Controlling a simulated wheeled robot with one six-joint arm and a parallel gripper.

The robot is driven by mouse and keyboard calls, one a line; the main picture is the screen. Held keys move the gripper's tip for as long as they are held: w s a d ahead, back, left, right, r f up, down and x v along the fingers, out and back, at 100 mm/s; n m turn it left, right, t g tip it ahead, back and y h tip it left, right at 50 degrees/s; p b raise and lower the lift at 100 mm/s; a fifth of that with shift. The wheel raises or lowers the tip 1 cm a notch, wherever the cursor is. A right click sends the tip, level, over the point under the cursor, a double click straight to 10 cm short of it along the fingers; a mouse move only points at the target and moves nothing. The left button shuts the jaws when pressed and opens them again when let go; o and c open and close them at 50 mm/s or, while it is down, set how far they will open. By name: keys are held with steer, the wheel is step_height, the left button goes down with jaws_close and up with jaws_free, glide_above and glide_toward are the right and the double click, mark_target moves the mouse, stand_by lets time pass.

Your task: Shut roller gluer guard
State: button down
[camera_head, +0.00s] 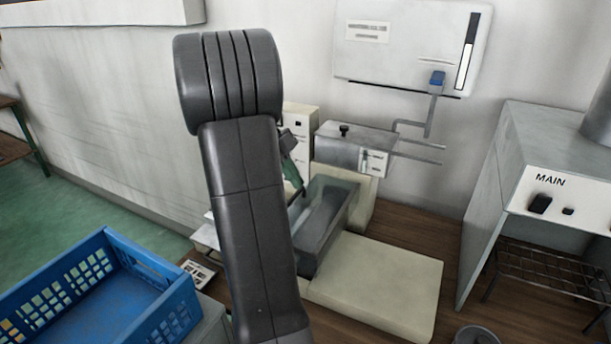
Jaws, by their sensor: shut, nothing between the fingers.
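The roller gluer stands on the wooden bench in the middle. It has a pale cream base (385,285) and a dark grey trough-like part (328,222) with smoky, see-through walls. These walls look like the guard, but I cannot tell its hinge or how far open it is. My gripper (294,178) shows only in part just right of my dark arm, with a green part pointing down towards the trough's back left end. It is shut and empty. I cannot tell whether it touches the guard. My arm hides the gluer's left side.
A grey box with a black knob (344,131) stands behind the trough. A white wall panel (405,45) with a blue-knobbed lever hangs above. A grey cabinet marked MAIN (520,150) stands right, a blue crate (75,290) front left. Bare wood lies between gluer and cabinet.

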mark_target(296, 210)
steer(key=f, duration=0.1)
steer(key=a+f, duration=0.1)
steer(key=f+b, duration=0.1)
steer(key=shift+w+a+f+h, duration=0.1)
steer(key=shift+w+a+h, duration=0.2)
steer(key=shift+w, duration=0.1)
steer(key=shift+w+a+f+g+h+b, duration=0.1)
steer(key=shift+a+f+g+h+b, duration=0.2)
steer(key=shift+f, duration=0.25)
steer(key=shift+s+a+f+g+h+b, duration=0.15)
steer(key=shift+f+g+h, duration=0.1)
steer(key=shift+f+h, duration=0.25)
steer(key=shift+w+a+f+g+h+b, duration=0.2)
steer(key=shift+f+g+h, duration=0.1)
steer(key=shift+f, duration=0.3)
steer(key=r+p+v, duration=0.1)
steer(key=p+v, duration=0.8)
steer(key=v, duration=0.6)
steer(key=shift+d, duration=0.25)
